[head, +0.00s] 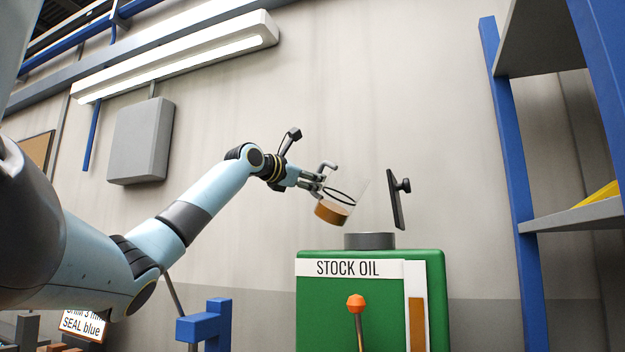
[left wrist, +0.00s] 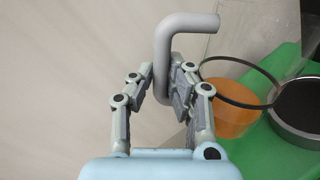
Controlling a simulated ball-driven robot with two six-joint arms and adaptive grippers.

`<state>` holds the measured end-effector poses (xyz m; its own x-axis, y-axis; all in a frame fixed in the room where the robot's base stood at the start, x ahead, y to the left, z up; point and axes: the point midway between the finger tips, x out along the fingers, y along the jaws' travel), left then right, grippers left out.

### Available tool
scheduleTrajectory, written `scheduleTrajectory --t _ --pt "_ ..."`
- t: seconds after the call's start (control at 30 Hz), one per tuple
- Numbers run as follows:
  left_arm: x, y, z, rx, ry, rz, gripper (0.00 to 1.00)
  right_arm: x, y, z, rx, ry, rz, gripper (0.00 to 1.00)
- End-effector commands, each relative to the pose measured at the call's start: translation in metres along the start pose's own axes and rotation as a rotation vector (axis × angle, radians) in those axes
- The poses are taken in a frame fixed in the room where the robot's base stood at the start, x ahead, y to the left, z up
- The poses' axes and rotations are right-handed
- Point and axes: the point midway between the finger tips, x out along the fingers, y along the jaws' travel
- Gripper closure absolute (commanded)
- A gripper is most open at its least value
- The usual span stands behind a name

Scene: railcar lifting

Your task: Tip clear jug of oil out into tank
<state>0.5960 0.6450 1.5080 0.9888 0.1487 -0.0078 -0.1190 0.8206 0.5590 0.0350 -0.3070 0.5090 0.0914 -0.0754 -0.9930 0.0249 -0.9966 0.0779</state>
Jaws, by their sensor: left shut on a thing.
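The clear jug (head: 347,190) is in the air, tilted to the right, with amber oil (head: 331,212) in its lower part. My left gripper (head: 318,182) is shut on the jug's grey handle, which shows in the left wrist view (left wrist: 172,60). The green tank (head: 345,280), lettered STOCK OIL, stands below and to the right. Its round dark filler neck (head: 370,241) is on top, and the jug is above it and a little left, apart from it. In the left wrist view the oil (left wrist: 232,108) and the neck (left wrist: 300,110) lie to the right of my gripper. My right gripper is not in view.
A dark lid (head: 396,199) with a knob stands up on edge behind the neck's right side. An orange-knobbed lever (head: 356,303) and a sight gauge (head: 416,310) are on the tank front. A blue-framed shelf (head: 510,150) rises at right. A blue stand (head: 208,325) is left of the tank.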

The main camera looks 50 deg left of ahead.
Motion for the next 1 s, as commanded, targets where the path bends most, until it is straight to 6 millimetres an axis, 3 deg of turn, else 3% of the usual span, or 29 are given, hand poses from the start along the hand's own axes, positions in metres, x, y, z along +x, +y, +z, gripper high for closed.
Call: scheduleTrajectory --t 1.0 --pt "0.0 0.0 0.025 0.3 0.003 0.0 1.0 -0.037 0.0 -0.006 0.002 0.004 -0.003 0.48"
